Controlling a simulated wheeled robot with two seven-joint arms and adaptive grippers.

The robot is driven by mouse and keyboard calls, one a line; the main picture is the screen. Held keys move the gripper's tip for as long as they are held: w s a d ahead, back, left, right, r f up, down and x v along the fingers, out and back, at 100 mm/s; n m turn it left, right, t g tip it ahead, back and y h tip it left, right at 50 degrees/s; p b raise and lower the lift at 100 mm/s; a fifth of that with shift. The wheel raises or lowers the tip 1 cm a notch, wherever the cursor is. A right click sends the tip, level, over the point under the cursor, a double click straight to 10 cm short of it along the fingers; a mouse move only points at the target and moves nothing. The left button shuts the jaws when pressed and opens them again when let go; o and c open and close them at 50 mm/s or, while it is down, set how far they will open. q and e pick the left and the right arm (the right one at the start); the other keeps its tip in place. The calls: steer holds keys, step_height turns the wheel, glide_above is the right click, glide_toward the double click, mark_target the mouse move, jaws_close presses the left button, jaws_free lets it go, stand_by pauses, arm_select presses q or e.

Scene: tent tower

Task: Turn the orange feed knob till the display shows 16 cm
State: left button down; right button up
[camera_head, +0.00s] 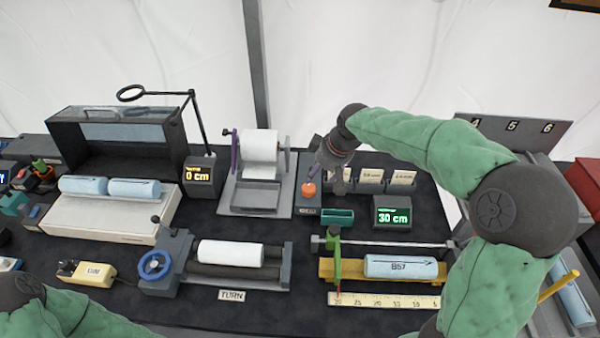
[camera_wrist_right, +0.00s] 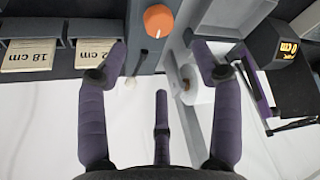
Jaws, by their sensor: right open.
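The orange feed knob (camera_head: 309,188) sits on a dark grey unit right of the paper roll. It also shows at the top of the right wrist view (camera_wrist_right: 159,20), with a pale mark on its face. My right gripper (camera_head: 328,172) is close to the knob. In the right wrist view its purple fingers (camera_wrist_right: 159,62) are spread wide, one to each side of the knob and apart from it. A display by the roll (camera_head: 198,175) reads 0 cm in yellow. My left arm enters at the lower left; its gripper is out of view.
A second display (camera_head: 392,215) reads 30 cm in green. A paper roll stand (camera_head: 257,172) is left of the knob. Card slots (camera_head: 371,180) and a small green tray (camera_head: 338,217) are right of it. Rollers with a blue handwheel (camera_head: 155,265) stand in front.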

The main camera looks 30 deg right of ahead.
mark_target(309, 187)
steer(key=b+x, duration=0.2)
steer(key=x, duration=0.8)
steer(key=shift+w+f+b, duration=0.1)
steer(key=shift+f+b, duration=0.2)
steer(key=shift+b, duration=0.1)
steer(key=c, duration=1.1)
